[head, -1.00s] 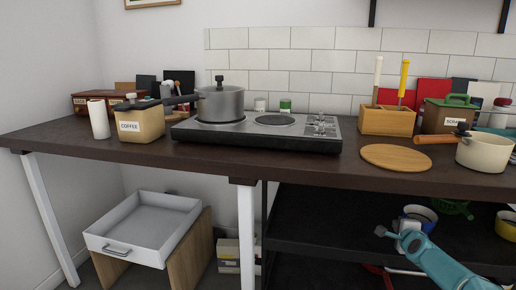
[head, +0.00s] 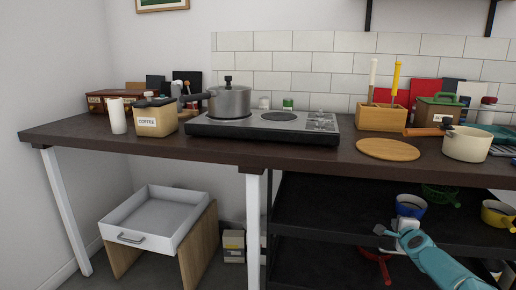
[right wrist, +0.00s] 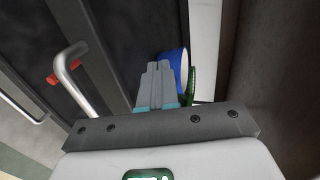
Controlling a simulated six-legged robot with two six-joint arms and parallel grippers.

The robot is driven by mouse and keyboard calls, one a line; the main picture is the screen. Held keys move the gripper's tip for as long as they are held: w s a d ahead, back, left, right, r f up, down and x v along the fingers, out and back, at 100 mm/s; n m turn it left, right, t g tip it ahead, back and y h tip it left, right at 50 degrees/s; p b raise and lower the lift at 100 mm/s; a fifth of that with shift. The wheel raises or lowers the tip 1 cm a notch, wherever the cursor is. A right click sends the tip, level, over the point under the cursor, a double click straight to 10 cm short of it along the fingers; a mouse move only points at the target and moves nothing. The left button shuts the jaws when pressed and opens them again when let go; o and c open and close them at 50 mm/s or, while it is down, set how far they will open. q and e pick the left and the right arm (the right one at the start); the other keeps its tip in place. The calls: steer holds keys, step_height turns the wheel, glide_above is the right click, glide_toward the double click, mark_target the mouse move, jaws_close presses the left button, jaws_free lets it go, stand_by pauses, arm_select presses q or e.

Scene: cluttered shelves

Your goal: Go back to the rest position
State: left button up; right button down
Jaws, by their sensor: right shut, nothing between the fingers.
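My right gripper (head: 386,234) is at the lower right of the head view, in front of the dark shelf under the counter. Its teal arm comes in from the lower right corner. In the right wrist view its two grey fingers (right wrist: 156,84) are together, with nothing between them. A blue pot (head: 411,206) stands on the shelf just behind the gripper; its blue side (right wrist: 174,64) also shows beyond the fingers in the right wrist view. The gripper looks apart from it. My left gripper is not in view.
The dark counter (head: 220,153) holds a stove (head: 262,135) with a grey pot (head: 229,101), a coffee box (head: 155,121), a round wooden board (head: 388,149) and a cream pan (head: 467,146). Below are the shelf (head: 320,207), a yellow pot (head: 497,214) and a white drawer (head: 150,241).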

step_height(320, 180, up, 6)
steer(key=a+p, duration=0.2)
steer(key=p, duration=0.4)
steer(key=s+a+f+n+g+y+p, duration=0.1)
steer(key=s+a+n+g+y+p, duration=0.15)
steer(key=a+p, duration=0.45)
steer(key=s+a+n+g+y+p, duration=0.1)
steer(key=s+a+g+p, duration=0.1)
steer(key=s+a+p, duration=0.45)
arm_select(q)
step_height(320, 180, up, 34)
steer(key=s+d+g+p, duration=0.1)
steer(key=p, duration=1.2)
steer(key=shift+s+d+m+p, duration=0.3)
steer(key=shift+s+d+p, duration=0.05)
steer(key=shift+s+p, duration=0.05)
arm_select(e)
steer(key=s+a+f+n+g+y, duration=0.1)
steer(key=s+a+n+g, duration=0.2)
steer(key=s, duration=1)
steer(key=s+a+f+n+g+y, duration=0.1)
steer(key=s+a+n+g, duration=0.2)
steer(key=s+a+n, duration=0.4)
steer(key=s+a+f+n+g+y, duration=0.1)
steer(key=s+a+n+g, duration=0.2)
steer(key=s, duration=1.6)
steer(key=a+n, duration=0.2)
steer(key=a, duration=0.1)
steer(key=shift+s+y, duration=0.35)
